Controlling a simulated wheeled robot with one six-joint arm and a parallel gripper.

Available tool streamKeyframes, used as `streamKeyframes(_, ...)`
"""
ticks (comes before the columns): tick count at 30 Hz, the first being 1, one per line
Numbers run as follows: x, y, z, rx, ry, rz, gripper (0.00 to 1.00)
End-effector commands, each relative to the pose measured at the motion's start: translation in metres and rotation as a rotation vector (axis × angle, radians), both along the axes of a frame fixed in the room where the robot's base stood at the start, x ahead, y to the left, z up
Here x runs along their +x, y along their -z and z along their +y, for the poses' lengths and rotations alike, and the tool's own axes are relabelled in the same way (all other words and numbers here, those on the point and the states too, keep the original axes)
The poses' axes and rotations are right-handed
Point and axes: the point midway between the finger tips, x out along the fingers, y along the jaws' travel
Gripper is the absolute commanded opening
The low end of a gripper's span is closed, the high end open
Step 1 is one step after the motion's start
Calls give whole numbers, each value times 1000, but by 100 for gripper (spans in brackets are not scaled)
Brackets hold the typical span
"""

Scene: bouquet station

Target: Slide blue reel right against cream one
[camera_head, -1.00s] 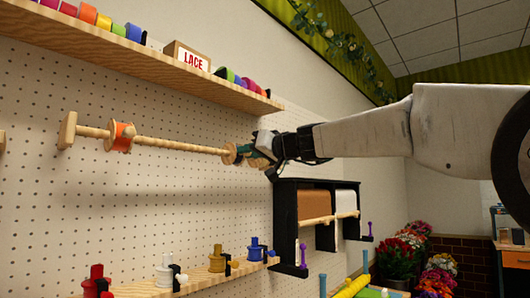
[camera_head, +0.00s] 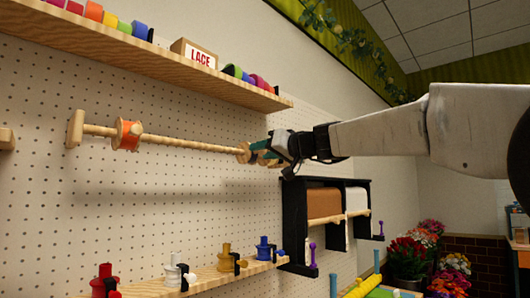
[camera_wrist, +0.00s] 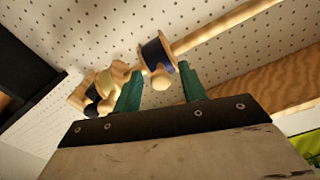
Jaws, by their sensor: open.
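The blue reel (camera_wrist: 154,55), dark blue between pale wooden flanges, sits on a wooden rod (camera_wrist: 215,28) in the wrist view. My gripper (camera_wrist: 158,72) is open, with one green finger on each side of this reel; whether either touches it I cannot tell. A cream reel (camera_wrist: 113,77) is on the rod just left of it, partly behind the left finger. Any gap between the two reels is hard to judge. In the head view my gripper (camera_head: 281,148) is at the rod's right part and hides most of these reels; one wooden flange (camera_head: 243,152) shows.
An orange reel (camera_head: 128,135) sits near the rod's left end. Another dark reel (camera_wrist: 92,98) is beyond the cream one. A shelf (camera_head: 150,63) runs above, a lower shelf (camera_head: 225,277) holds spools, and a black rack (camera_head: 296,225) stands below my gripper.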

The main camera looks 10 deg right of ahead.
Motion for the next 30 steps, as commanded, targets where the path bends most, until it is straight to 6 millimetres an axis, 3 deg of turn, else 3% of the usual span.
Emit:
streamKeyframes(15,-57,0,-43,0,2,0,42)
streamKeyframes(30,-63,0,-46,56,0,41,42)
